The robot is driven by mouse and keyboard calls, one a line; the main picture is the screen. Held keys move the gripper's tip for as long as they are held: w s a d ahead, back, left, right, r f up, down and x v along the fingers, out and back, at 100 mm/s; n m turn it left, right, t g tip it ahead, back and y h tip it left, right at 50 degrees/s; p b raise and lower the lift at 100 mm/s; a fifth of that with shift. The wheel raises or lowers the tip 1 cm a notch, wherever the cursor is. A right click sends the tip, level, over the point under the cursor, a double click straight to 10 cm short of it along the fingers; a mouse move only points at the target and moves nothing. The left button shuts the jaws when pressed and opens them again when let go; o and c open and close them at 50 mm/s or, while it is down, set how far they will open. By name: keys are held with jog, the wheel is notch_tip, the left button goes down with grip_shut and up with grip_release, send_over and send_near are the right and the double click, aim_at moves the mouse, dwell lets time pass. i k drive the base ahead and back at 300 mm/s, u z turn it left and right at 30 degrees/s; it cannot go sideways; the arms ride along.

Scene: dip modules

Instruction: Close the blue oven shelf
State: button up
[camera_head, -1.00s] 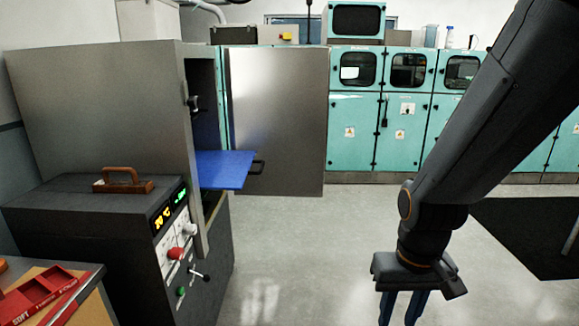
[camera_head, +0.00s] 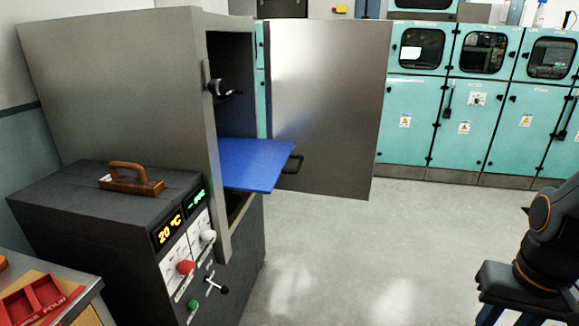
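The blue oven shelf (camera_head: 262,166) is a flat blue plate sticking out of the front opening of the grey oven (camera_head: 115,90). The oven door (camera_head: 325,110) stands wide open, with a dark handle (camera_head: 293,164) beside the shelf's outer edge. My gripper (camera_head: 503,314) is at the lower right, well apart from the shelf and pointing down. Its blue fingers are cut off by the bottom edge, so their tips and opening are hidden.
Teal cabinets (camera_head: 490,100) line the back. The grey floor (camera_head: 350,265) between is clear.

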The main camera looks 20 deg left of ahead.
aim_at(251, 165)
jog(key=u, duration=0.55)
jog(key=i, duration=0.85)
jog(key=u, duration=0.8)
